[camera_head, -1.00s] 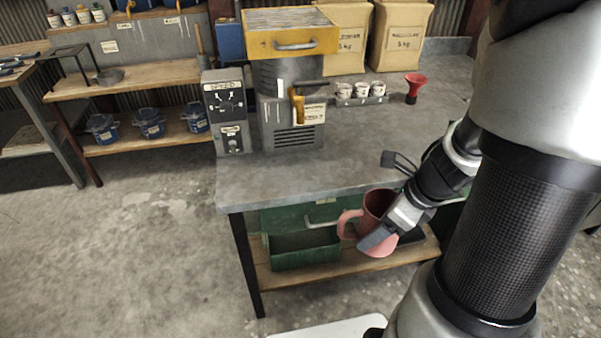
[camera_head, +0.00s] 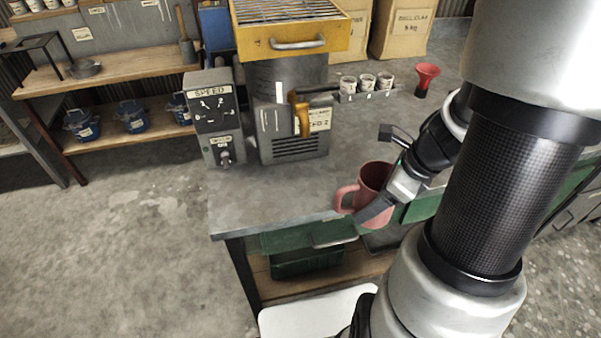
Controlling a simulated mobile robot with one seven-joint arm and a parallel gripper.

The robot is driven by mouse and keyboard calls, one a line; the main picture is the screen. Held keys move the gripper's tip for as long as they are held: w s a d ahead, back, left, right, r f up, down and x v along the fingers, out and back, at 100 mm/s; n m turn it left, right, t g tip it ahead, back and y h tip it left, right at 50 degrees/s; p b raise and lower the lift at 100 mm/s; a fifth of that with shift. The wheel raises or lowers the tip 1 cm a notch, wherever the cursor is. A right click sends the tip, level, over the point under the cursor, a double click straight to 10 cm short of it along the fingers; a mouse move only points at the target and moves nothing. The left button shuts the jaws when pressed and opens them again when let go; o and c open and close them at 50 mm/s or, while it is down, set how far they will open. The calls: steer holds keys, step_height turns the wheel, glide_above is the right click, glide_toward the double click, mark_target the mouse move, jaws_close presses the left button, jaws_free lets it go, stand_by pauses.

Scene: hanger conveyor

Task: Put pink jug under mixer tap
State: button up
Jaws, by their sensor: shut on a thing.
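The pink jug (camera_head: 374,183) is in my gripper (camera_head: 378,209) at the front edge of the grey workbench. Its handle points left and its open top faces up, roughly upright. My gripper is shut on the jug from the right, with one dark finger across its lower front. I cannot tell whether the jug's base touches the bench or hangs just in front of its edge. The mixer (camera_head: 288,110) stands on the bench behind and left of the jug, with a yellow tap lever (camera_head: 302,115) on its front. The area right under the tap is clear.
A speed control box (camera_head: 213,115) stands left of the mixer. Several small white cups (camera_head: 367,82) and a red funnel (camera_head: 426,76) are at the back right. A green drawer (camera_head: 305,237) sits below the bench edge (camera_head: 270,222). The bench top before the mixer is clear.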

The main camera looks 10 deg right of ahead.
steer(key=w+a, duration=0.4)
steer(key=a, duration=0.1)
steer(key=w+a, duration=0.4)
steer(key=w, duration=0.1)
steer(key=shift+w+a, duration=0.2)
steer(key=shift+a, duration=0.15)
steer(key=w+a, duration=0.3)
steer(key=shift+p, duration=0.4)
steer(key=shift+d+f+b, duration=0.1)
steer(key=shift+f+b, duration=0.45)
steer(key=shift+f, duration=0.25)
steer(key=shift+s, duration=0.1)
steer(key=shift+c, duration=0.6)
steer(key=o, duration=1.3)
steer(key=shift+r, duration=0.15)
steer(key=p+v, duration=0.4)
steer(key=v, duration=0.8)
